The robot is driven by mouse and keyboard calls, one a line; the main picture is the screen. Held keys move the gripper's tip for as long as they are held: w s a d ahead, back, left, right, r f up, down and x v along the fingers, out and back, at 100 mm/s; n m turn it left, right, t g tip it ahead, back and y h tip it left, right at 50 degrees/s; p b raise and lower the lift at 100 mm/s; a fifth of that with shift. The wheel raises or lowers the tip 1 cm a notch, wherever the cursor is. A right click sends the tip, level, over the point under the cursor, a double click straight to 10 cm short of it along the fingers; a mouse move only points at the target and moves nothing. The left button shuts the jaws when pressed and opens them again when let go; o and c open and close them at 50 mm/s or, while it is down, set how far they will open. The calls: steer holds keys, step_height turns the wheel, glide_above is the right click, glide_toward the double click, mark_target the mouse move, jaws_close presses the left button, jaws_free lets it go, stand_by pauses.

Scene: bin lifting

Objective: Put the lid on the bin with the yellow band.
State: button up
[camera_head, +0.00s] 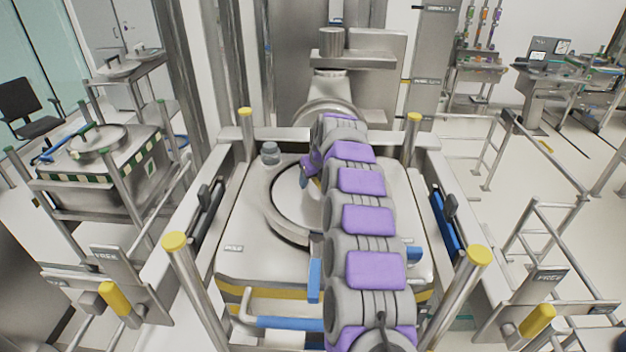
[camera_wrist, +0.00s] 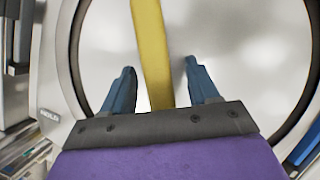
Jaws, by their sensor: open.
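The bin with the yellow band (camera_head: 232,291) stands in the middle of the head view, inside a metal frame. Its top has a round ring (camera_head: 275,219). A shiny round disc, apparently the lid (camera_head: 287,203), lies within the ring; a dark crescent shows along its near left edge, and I cannot tell whether it is seated flush. In the wrist view the disc (camera_wrist: 225,75) carries a yellow bar, its handle (camera_wrist: 149,35). My gripper (camera_wrist: 159,65) is open above the disc, one blue finger on each side of the bar. In the head view my arm hides the ring's right side.
Yellow-capped posts (camera_head: 175,242) stand at the frame's corners. A small grey-blue knob (camera_head: 269,153) sits on the bin top's far left. Another bin with a green-striped band (camera_head: 130,168) stands at left. Metal railings (camera_head: 545,240) border the right; floor beyond is mostly clear.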

steer(key=b+v, duration=0.2)
steer(key=v, duration=1.4)
steer(key=shift+r, duration=0.35)
steer(key=shift+d, duration=0.1)
steer(key=s+d+f+n+g+b, duration=0.2)
steer(key=s+d+f+n+b, duration=0.3)
steer(key=s+f+n, duration=0.5)
steer(key=s+d+f+n+g+h+b, duration=0.1)
steer(key=s+d+f+n+b, duration=0.4)
steer(key=s, duration=2.1)
steer(key=s+d+f+n+g+h+b, duration=0.1)
steer(key=s+d+f+n+g+b, duration=0.2)
steer(key=s+f+n+b, duration=0.9)
steer(key=s+d+f+n, duration=0.2)
steer(key=s+f+n, duration=0.1)
steer(key=s+f, duration=0.3)
step_height(320, 180, down, 3)
steer(key=shift+s+d+r+b, duration=0.15)
steer(key=shift+d+b, duration=0.15)
steer(key=shift+b, duration=0.1)
